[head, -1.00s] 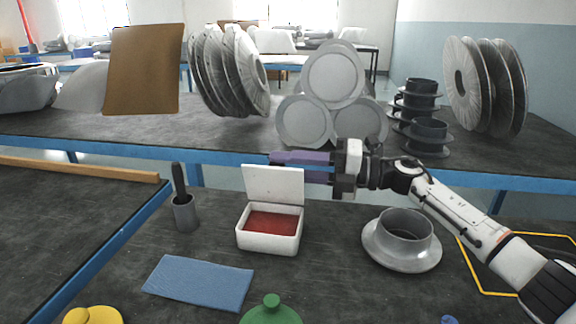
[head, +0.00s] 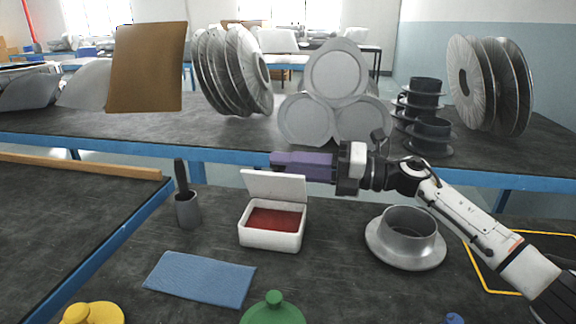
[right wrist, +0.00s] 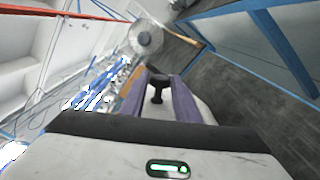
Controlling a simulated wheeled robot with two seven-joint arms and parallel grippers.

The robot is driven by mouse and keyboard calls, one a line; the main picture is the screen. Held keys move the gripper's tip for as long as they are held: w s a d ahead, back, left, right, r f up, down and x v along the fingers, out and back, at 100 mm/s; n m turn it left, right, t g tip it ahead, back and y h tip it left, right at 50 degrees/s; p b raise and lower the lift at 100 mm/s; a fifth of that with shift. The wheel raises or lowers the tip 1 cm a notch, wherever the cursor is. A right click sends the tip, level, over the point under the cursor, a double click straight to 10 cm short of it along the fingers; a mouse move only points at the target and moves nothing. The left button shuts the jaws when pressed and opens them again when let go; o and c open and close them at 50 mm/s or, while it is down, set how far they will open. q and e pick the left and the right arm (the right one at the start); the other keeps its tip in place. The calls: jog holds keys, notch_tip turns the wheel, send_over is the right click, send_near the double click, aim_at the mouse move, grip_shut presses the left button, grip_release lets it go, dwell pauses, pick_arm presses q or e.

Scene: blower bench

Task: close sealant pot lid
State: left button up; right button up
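The sealant pot (head: 270,237) is a white box with red contents, standing on the near bench. Its white lid (head: 275,187) stands open at the back edge, tilted up. My right gripper (head: 273,161) has purple fingers pointing left, just above and apparently behind the lid's top edge. In the right wrist view the two fingers (right wrist: 161,76) are apart, with a gap through which a dark handled object shows. A pale surface shows beside and below them; I cannot tell whether a finger touches the lid. My left gripper is not in view.
A grey cup with a dark-handled brush (head: 187,208) stands left of the pot. A grey flanged collar (head: 405,240) stands to the right. A blue cloth (head: 200,278) and a green knobbed object (head: 272,308) lie in front. The far bench holds spools and ducts.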

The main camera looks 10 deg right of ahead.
jog(key=o, duration=0.3)
notch_tip(320, 180, up, 10)
jog(key=shift+p, duration=1.05)
